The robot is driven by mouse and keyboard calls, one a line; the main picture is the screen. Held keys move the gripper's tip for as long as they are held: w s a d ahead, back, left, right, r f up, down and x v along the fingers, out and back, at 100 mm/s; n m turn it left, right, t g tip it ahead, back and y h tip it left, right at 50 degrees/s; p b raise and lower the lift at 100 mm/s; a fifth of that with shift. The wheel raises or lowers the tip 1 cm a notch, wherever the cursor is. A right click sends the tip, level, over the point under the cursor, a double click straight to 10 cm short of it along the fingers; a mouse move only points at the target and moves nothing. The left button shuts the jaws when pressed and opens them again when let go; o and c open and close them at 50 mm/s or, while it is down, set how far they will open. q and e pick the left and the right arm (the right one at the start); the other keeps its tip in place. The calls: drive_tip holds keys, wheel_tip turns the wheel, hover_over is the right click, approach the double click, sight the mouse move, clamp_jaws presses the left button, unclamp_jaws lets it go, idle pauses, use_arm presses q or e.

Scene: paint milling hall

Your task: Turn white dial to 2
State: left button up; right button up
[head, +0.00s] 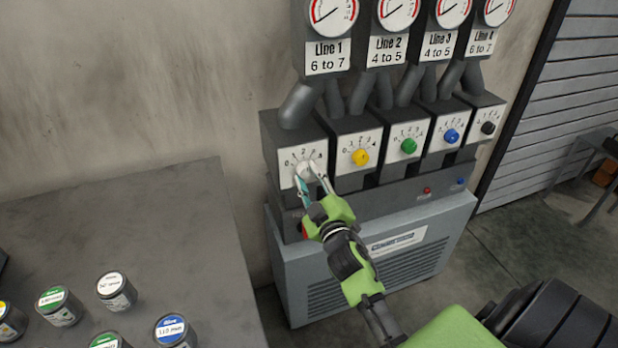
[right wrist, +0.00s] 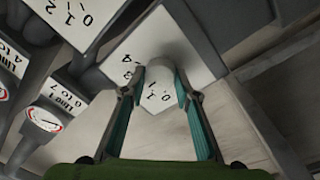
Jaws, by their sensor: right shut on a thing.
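The white dial (head: 306,172) is the leftmost knob on the row of dial boxes in the head view, on a white plate marked with numbers. My right gripper (head: 312,180) is shut on it, with a finger on each side. In the right wrist view the white dial (right wrist: 160,78) sits between the two fingertips of my right gripper (right wrist: 161,88), with 1, 3 and 4 readable on its plate (right wrist: 150,104). The dial's pointer is hidden, so I cannot tell its setting. My left gripper is not in view.
Yellow (head: 360,157), green (head: 409,146), blue (head: 452,136) and black (head: 488,128) dials stand to the right. Gauges hang above; the Line 1 label (head: 328,56) reads 6 to 7. A grey table (head: 150,215) with several paint cans is at the left.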

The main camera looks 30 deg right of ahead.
drive_tip(key=o, duration=1.1)
drive_tip(key=v, duration=1.2)
